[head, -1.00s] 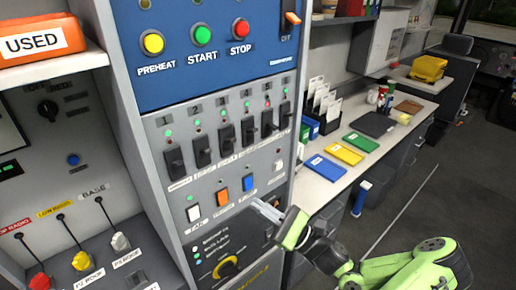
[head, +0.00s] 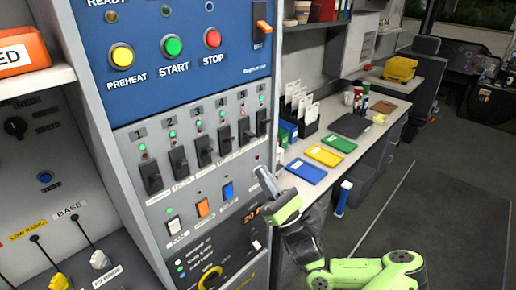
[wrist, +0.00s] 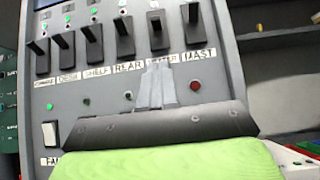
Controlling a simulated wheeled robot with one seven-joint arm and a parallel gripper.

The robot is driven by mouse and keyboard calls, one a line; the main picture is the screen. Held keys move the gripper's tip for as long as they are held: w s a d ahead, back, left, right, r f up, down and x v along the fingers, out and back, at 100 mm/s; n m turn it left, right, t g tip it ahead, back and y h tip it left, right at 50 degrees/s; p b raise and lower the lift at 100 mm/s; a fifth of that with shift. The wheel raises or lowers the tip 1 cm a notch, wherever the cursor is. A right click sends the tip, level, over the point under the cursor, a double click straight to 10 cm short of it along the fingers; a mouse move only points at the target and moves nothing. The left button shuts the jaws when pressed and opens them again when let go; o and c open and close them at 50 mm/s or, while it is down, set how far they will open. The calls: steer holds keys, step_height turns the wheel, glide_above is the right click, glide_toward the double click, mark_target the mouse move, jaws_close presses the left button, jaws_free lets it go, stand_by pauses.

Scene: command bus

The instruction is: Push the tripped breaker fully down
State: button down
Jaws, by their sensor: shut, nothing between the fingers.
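A row of black breaker levers stands on the grey panel (head: 195,190), numbered above and name-labelled below. The fifth breaker (head: 244,131) has a reddish lamp above it, where its neighbours show green; how far its lever is tilted is hard to tell. In the wrist view the fifth lever (wrist: 157,32) is just beyond my fingertips, left of the MAST lever (wrist: 192,24). My gripper (head: 261,171) is shut and empty, below the row near the panel's right edge. In the wrist view my gripper (wrist: 157,67) partly covers the fifth label. A gap to the lever shows.
A desk (head: 305,180) with folders stands right of the panel. The floor beyond is clear.

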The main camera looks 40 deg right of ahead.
mark_target(249, 136)
steer(key=shift+w+r+p, duration=0.2)
steer(key=shift+w+r, duration=0.2)
steer(key=shift+r, duration=0.7)
steer(key=shift+w+r+p, duration=0.25)
steer(key=shift+w+r, duration=0.1)
steer(key=shift+r, duration=0.75)
steer(key=shift+w+r+p, duration=0.2)
steer(key=shift+w+r, duration=0.2)
steer(key=shift+r, duration=0.7)
steer(key=shift+w+p, duration=0.1)
steer(key=shift+p, duration=0.2)
